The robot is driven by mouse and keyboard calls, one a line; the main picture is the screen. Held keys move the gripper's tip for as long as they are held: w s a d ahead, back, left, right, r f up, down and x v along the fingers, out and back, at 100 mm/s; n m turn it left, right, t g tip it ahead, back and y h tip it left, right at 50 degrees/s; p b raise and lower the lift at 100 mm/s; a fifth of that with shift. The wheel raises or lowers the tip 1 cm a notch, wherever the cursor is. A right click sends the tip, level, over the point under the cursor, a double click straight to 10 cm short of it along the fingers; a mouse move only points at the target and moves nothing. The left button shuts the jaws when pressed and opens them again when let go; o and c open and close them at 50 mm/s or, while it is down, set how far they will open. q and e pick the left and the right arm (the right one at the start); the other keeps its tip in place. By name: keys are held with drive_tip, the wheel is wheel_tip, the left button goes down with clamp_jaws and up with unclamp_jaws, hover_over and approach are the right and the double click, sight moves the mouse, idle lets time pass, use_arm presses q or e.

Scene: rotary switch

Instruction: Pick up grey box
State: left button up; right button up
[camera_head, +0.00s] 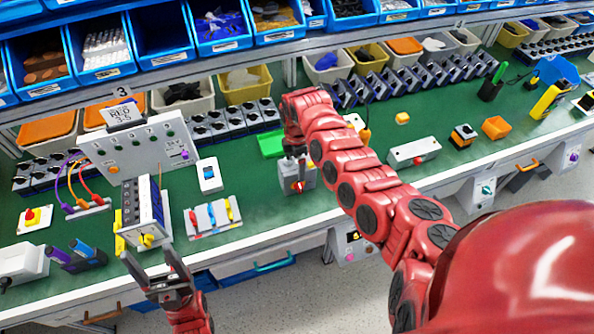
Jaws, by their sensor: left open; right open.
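A small grey box (309,176) with a red rotary knob on its front stands on the green bench top, near the middle front edge. My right gripper (296,157) points down directly above this box, at its top; it is open, and I cannot tell whether its fingers touch the box. The red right arm reaches in from the lower right and hides part of the bench behind. My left gripper (160,272) is open and empty at the lower left, in front of the bench edge, below a white and blue device with a yellow knob (147,240).
A long grey box with red buttons (414,152) lies to the right. Left of the grey box are a plate with coloured levers (212,218) and a white-blue switch (209,175). A green tray (270,143) sits behind. Blue bins (218,28) line the shelf.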

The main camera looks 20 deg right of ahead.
drive_tip(key=shift+f, duration=0.35)
clamp_jaws()
